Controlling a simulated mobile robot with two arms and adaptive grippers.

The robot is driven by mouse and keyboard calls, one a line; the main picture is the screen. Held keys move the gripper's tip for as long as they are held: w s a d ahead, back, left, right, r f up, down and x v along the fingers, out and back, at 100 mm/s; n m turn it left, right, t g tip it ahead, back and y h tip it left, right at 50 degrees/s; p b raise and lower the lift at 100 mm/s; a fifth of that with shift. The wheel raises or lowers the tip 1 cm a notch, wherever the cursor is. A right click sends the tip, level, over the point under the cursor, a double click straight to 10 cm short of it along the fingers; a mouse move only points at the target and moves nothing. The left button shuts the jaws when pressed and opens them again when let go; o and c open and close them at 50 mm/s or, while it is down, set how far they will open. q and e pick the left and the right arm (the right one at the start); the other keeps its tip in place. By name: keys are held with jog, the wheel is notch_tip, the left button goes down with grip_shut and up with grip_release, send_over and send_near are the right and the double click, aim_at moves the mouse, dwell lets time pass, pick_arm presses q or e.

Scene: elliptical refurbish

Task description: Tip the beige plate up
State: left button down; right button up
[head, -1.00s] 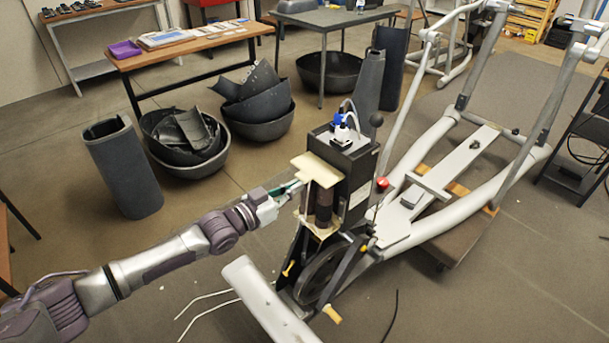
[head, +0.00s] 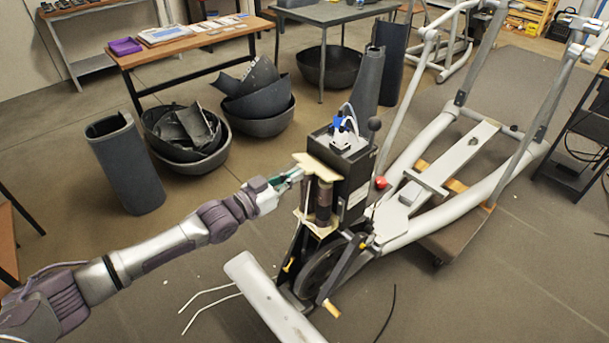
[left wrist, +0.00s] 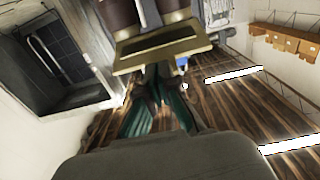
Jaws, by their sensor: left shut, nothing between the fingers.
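The beige plate (head: 318,167) sits at the top front of the dark upright housing (head: 345,160) of the elliptical, above dark cylinders (head: 324,200). It looks thin and slightly tilted in the head view. In the left wrist view the plate (left wrist: 165,50) crosses the upper middle as a pale edge with a dark slot. My left gripper (head: 292,177) is shut and empty, its fingertips at the plate's near left edge, seemingly under it; I cannot tell whether they touch. Its greenish fingers (left wrist: 160,95) also show in the left wrist view. My right gripper is not in view.
A lower beige plate (head: 318,228) and a flywheel (head: 325,270) are below. A white-and-blue plug piece (head: 343,130) stands on the housing. The frame's white front tube (head: 270,300) lies close below my arm. Dark bins (head: 185,135) stand behind; floor between is clear.

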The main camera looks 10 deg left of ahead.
pick_arm(q)
jog(key=r, duration=0.1)
jog(key=r+p, duration=0.1)
jog(key=w+r+p, duration=0.1)
jog(key=shift+d+r, duration=0.2)
jog(key=shift+d, duration=0.15)
dwell(0.5)
jog(key=shift+w+d+r+p, duration=0.45)
jog(key=shift+w+d+r, duration=0.5)
jog(key=shift+w+r, duration=0.25)
jog(key=shift+d, duration=0.1)
jog(key=shift+w+d+r+b, duration=0.25)
jog(key=shift+w+d, duration=0.2)
jog(key=shift+w, duration=0.15)
jog(key=shift+w+d+r+b, duration=0.25)
jog(key=shift+w+d, duration=0.15)
jog(key=shift+w, duration=0.15)
